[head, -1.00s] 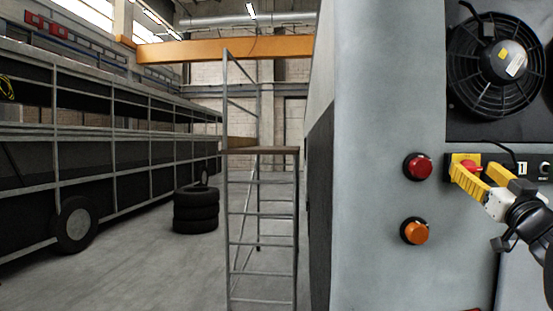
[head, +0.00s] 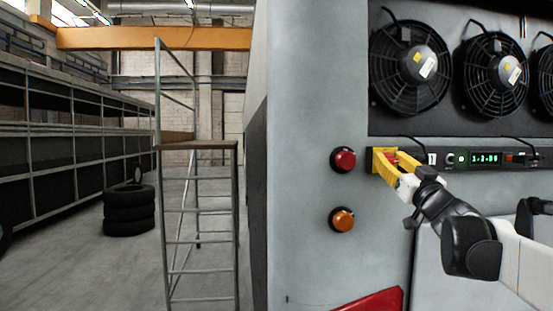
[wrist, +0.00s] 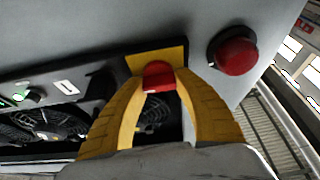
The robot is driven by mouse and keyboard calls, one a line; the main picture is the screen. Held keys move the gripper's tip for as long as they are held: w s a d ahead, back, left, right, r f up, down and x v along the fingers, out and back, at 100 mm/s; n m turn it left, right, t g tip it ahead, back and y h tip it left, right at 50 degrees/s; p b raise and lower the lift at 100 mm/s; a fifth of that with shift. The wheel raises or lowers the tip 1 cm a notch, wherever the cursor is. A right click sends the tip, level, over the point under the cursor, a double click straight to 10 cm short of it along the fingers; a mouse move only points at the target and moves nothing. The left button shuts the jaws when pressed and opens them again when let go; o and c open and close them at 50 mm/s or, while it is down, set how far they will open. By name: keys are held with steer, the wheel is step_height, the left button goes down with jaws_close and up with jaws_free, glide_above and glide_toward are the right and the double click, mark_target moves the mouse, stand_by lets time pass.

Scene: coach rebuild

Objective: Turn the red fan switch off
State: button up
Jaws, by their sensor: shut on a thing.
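The red fan switch (wrist: 159,76) is a red knob on a yellow plate (wrist: 158,57) at the end of a dark control panel. In the wrist view it sits between the tips of my gripper's yellow fingers, which touch it on both sides. In the head view my gripper (head: 391,163) reaches the yellow plate (head: 377,160) from the right, and its fingers mostly hide the knob. The exact turn of the knob is hard to tell.
A round red lamp (head: 343,160) and an orange lamp (head: 341,219) stick out left of the panel. Black fans (head: 410,68) sit above the panel, which has a green display (head: 486,158). A ladder platform (head: 196,145) and stacked tires (head: 129,209) stand at left.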

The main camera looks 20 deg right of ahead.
steer(key=n+y, duration=0.1)
steer(key=n, duration=0.2)
steer(key=n+y, duration=0.2)
steer(key=n, duration=0.1)
steer(key=shift+n+b, duration=0.4)
steer(key=n+y, duration=0.1)
steer(key=n, duration=0.2)
steer(key=n+y, duration=0.2)
steer(key=n, duration=0.1)
steer(key=shift+a+g, duration=0.1)
steer(key=shift+g, duration=0.3)
steer(key=n+y, duration=0.1)
steer(key=n, duration=0.1)
steer(key=n+g+p, duration=0.1)
steer(key=n, duration=0.2)
steer(key=shift+a+g+y, duration=0.1)
steer(key=shift+g+y, duration=0.2)
steer(key=shift+y, duration=0.1)
steer(key=shift+f+n+g+p, duration=0.15)
steer(key=shift+n+g+p, duration=0.5)
steer(key=shift+n, duration=1.45)
steer(key=o, duration=1.2)
steer(key=shift+w+f, duration=0.1)
steer(key=shift+w, duration=0.05)
steer(key=shift+c, duration=0.2)
